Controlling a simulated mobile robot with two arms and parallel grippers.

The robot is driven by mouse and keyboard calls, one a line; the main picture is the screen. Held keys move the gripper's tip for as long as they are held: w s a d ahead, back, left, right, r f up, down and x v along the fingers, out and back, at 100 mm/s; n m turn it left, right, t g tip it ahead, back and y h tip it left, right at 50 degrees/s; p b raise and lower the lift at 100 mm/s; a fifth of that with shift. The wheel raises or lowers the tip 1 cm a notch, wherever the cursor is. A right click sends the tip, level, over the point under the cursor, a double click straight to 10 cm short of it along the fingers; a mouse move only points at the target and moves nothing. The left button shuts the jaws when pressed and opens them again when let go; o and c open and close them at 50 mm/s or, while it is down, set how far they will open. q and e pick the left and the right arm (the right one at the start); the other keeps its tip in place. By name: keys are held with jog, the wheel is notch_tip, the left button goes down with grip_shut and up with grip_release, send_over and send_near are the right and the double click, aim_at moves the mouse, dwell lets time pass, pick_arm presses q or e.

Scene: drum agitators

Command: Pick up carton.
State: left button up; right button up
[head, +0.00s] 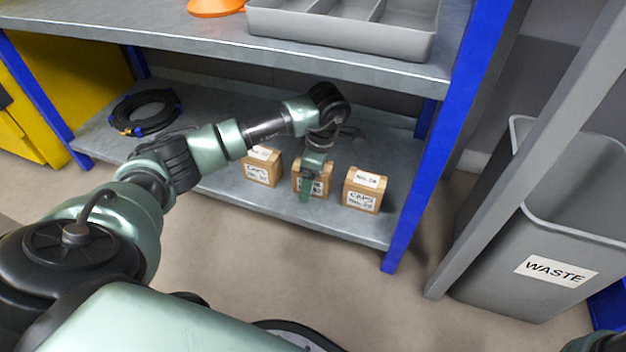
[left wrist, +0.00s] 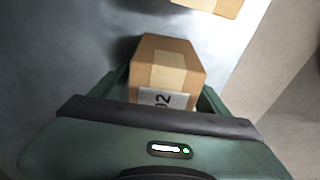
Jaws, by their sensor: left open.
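Three brown cardboard cartons with white labels stand in a row on the lower shelf in the head view: a left carton (head: 262,167), a middle carton (head: 324,177) and a right carton (head: 364,189). My left gripper (head: 308,186) is in front of and over the middle carton, hiding part of it and its label. In the left wrist view a taped carton (left wrist: 167,62) with a label ending in "2" lies between the open fingers of the left gripper (left wrist: 163,95). Contact with the fingers cannot be told.
The lower shelf (head: 225,185) also holds a coiled black cable (head: 147,111). A grey divided tray (head: 340,48) and an orange object (head: 215,6) are on the shelf above. A blue post (head: 418,185) stands right of the cartons, then a grey waste bin (head: 530,250).

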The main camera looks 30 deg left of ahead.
pick_arm(q)
jog(key=shift+f, duration=0.1)
jog(key=shift+c, duration=0.2)
jog(key=c, duration=1.5)
jog(key=shift+c, duration=0.4)
